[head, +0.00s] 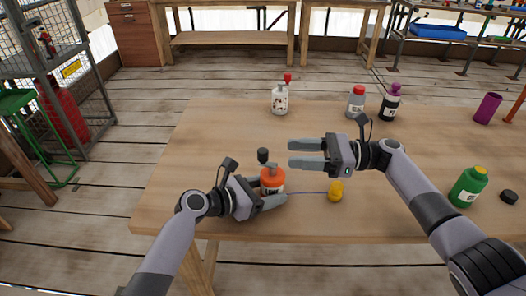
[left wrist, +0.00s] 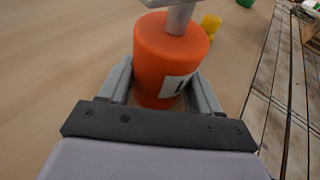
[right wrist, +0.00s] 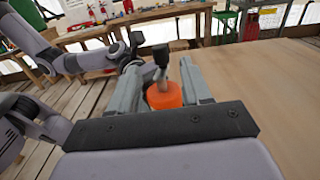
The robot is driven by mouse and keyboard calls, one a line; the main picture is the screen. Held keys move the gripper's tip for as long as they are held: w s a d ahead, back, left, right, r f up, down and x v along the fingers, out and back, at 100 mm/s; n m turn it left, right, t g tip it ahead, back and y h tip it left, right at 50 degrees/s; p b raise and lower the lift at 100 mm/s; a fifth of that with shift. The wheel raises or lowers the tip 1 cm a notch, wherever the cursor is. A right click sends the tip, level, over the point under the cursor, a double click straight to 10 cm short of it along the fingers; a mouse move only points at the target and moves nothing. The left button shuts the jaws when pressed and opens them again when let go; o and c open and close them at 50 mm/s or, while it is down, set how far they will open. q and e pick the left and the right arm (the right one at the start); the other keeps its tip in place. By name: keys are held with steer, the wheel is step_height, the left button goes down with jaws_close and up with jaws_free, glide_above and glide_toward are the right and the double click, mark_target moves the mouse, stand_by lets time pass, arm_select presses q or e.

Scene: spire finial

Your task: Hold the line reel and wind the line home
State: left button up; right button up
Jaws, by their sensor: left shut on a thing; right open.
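The line reel is an orange drum (head: 272,180) with a white label, near the table's front edge. My left gripper (head: 268,192) is shut on its body; the left wrist view shows the drum (left wrist: 168,55) between the fingers. A grey crank post rises from its top, with a dark knob (head: 263,155) that also shows in the right wrist view (right wrist: 160,54). A thin pale line (head: 308,192) runs right from the reel to a yellow weight (head: 336,191). My right gripper (head: 291,153) is open and empty, its fingertips just right of the knob, apart from it.
A white bottle with a red top (head: 280,100), a grey bottle with a red cap (head: 356,101) and a dark bottle (head: 390,103) stand farther back. A green bottle (head: 468,187), a black cap (head: 509,196) and a purple cup (head: 487,108) are at right. The table's left side is clear.

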mark_target(263, 150)
steer(key=a, duration=0.8)
steer(key=shift+a, duration=0.15)
jaws_close()
